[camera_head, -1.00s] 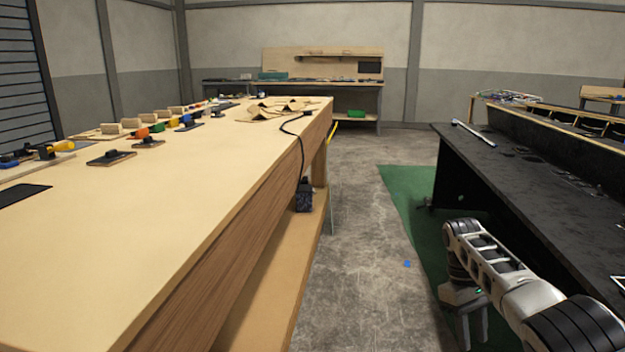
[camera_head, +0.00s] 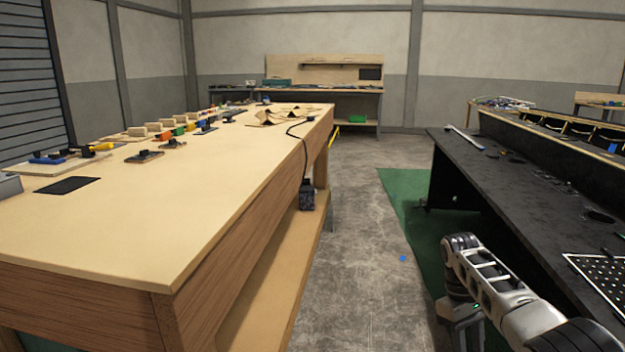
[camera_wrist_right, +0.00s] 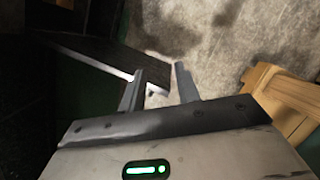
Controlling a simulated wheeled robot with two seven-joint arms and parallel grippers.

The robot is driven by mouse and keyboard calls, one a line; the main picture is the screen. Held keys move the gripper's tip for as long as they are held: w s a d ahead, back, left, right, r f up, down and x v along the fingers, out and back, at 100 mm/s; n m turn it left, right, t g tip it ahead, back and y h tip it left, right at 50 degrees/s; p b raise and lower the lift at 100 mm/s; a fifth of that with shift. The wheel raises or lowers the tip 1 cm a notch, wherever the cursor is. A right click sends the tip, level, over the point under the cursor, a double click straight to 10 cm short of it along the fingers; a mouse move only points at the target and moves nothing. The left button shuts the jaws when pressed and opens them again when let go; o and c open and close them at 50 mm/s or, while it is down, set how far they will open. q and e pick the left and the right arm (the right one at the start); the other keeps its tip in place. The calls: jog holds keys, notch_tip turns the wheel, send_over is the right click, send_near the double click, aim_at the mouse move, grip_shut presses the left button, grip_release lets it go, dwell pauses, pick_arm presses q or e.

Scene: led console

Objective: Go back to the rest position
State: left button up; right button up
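My right arm comes in at the lower right of the head view, over the green mat beside the black console bench (camera_head: 500,190). My right gripper (camera_head: 463,340) hangs down there, cut by the lower picture edge. In the right wrist view its two fingers (camera_wrist_right: 157,88) are apart with nothing held between them. They point toward the floor. My left arm and left gripper are not in view.
A long wooden workbench (camera_head: 190,215) stands at left, with several tools along its far side. A concrete aisle (camera_head: 365,220) runs clear between the benches. A perforated plate (camera_head: 603,275) lies on the black bench. A small blue piece (camera_head: 403,258) lies on the floor.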

jog(key=s+a+f+n+t+p, duration=0.15)
jog(key=a+f+t, duration=0.35)
jog(key=f, duration=0.7)
jog(key=s+a+f+t+y+p, duration=0.2)
jog(key=s+a+f+y, duration=0.15)
jog(key=s+a, duration=0.45)
pick_arm(q)
jog(key=p, duration=0.1)
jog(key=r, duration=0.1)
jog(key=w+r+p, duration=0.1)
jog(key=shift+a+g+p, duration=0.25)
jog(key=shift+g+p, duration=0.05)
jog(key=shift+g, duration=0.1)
pick_arm(e)
jog(key=s+a+r+m+t+y, duration=0.1)
jog(key=s+a+r+m+t, duration=0.1)
jog(key=s+r, duration=0.5)
jog(key=s+a+r+m+t+y, duration=0.1)
jog(key=s+r+t, duration=0.4)
jog(key=s+r, duration=0.2)
jog(key=shift+a+r+m, duration=0.3)
jog(key=shift+a+m, duration=0.05)
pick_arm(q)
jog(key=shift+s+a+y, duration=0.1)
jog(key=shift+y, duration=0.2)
pick_arm(e)
jog(key=shift+w+a, duration=0.1)
